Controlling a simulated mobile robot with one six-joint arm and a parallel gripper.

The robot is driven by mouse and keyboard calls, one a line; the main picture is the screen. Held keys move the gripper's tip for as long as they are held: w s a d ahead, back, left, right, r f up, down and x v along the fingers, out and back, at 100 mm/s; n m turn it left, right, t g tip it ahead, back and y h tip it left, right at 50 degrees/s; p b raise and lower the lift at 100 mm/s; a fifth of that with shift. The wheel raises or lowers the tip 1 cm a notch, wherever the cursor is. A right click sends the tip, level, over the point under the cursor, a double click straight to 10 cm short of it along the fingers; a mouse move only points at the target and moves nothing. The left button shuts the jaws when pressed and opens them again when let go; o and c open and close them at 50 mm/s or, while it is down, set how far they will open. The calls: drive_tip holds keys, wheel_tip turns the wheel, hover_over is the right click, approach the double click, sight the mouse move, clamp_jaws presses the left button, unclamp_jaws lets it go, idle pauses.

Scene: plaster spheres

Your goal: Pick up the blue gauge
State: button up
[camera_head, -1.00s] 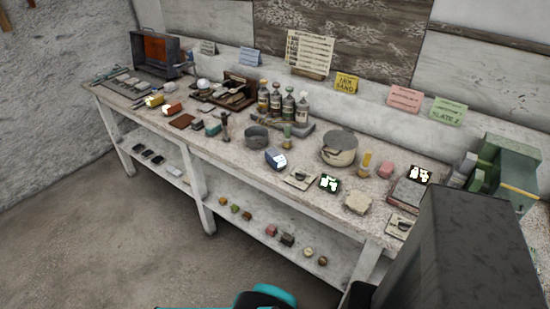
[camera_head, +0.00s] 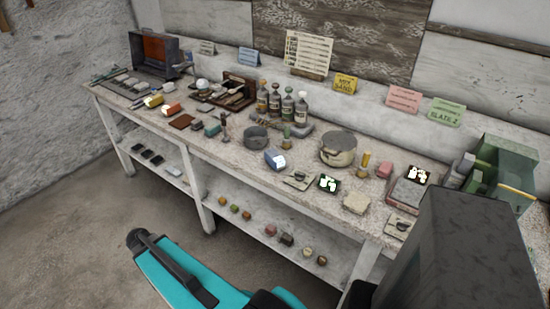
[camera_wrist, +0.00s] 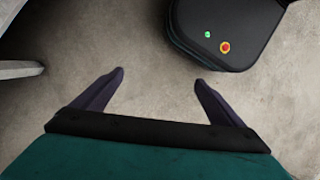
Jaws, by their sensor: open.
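A small blue box-like device with a pale face (camera_head: 275,159), which looks like the blue gauge, rests on the workbench (camera_head: 235,160) near its front edge, right of a grey pot. Its markings are too small to read. My gripper (camera_wrist: 158,76) shows in the wrist view with two dark fingers spread apart and nothing between them, above bare concrete floor. The gauge is not in the wrist view. In the head view my teal arm is low in front of the bench, and the fingers cannot be made out there.
A lower shelf (camera_head: 262,215) holds small items. The floor in front is clear.

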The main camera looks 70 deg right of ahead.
drive_tip(key=w+d+r+n, duration=0.2)
drive_tip(key=d+r, duration=0.7)
drive_tip(key=d, duration=0.4)
drive_tip(key=n+h+p, duration=0.1)
drive_tip(key=n+h, duration=0.2)
drive_tip(key=n, duration=0.1)
approach(274, 155)
wheel_tip(274, 155, up, 3)
drive_tip(key=shift+a+t, duration=0.4)
drive_tip(key=shift+a, duration=0.1)
drive_tip(key=shift+p+x, duration=1)
drive_tip(key=shift+x, duration=3.3)
drive_tip(key=shift+d, duration=0.1)
